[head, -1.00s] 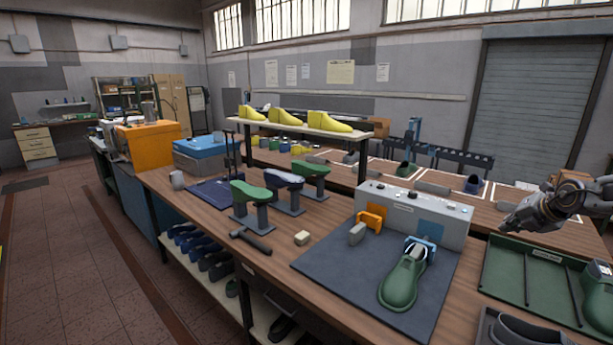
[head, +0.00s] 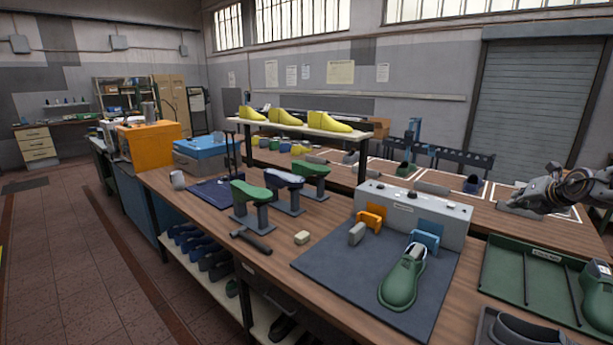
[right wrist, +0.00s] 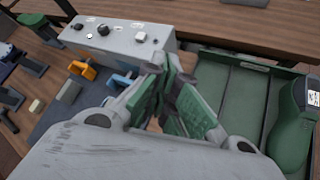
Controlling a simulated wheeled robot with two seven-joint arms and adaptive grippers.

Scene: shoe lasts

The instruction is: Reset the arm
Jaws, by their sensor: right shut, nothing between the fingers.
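My right gripper (head: 512,202) is at the right side of the head view, raised above the benches. Its fingers are together and hold nothing. In the right wrist view the closed fingers (right wrist: 170,85) point away over the area between the grey control box and the green tray. My left gripper is not in view. A green shoe last (head: 402,280) lies on the dark mat (head: 335,265) in front of the box, clear of my gripper.
The grey control box (head: 440,213) carries an orange clamp (head: 371,217) and a blue clamp (head: 426,235). The green tray (head: 500,268) with a green last stands at the right.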

